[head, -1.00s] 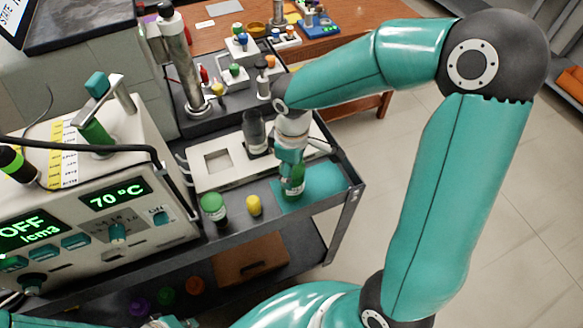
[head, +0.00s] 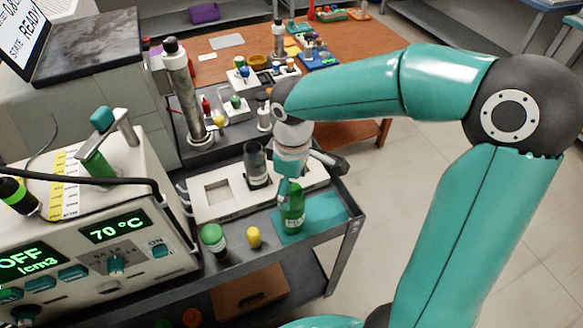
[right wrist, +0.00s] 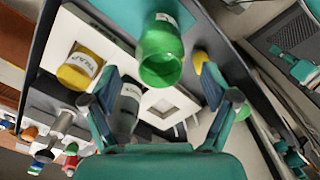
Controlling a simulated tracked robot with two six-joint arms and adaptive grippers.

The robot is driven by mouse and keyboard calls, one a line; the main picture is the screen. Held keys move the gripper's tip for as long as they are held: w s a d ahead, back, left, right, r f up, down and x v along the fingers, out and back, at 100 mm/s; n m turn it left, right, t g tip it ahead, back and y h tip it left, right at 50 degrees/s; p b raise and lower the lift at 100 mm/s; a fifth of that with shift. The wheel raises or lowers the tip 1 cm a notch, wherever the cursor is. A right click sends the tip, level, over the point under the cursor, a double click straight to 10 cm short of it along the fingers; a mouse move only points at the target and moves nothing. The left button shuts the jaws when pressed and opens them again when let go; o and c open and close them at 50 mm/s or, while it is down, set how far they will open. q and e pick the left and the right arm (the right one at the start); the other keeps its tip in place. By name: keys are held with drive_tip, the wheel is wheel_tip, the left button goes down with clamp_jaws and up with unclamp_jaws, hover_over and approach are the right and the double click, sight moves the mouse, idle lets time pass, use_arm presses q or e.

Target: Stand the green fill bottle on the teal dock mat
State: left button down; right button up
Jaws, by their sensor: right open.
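The green fill bottle (head: 292,215) stands upright on the left part of the teal dock mat (head: 330,212), on the cart's front edge. My right gripper (head: 290,188) is at its upper end, and the wrist partly hides its top. In the right wrist view the green bottle (right wrist: 162,52) lies beyond the spread fingers of my right gripper (right wrist: 168,88), with clear space between it and them. The right gripper is open and holds nothing. My left gripper is not in view.
A green-capped jar (head: 213,238) and a small yellow-capped one (head: 254,237) stand left of the mat. Behind is a white tray (head: 215,203) with a square opening and a dark bottle (head: 256,165). A yellow labelled bottle (right wrist: 80,70) shows in the right wrist view.

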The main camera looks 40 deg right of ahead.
wheel_tip(320, 180, up, 6)
drive_tip(key=shift+r, duration=0.1)
idle(0.6)
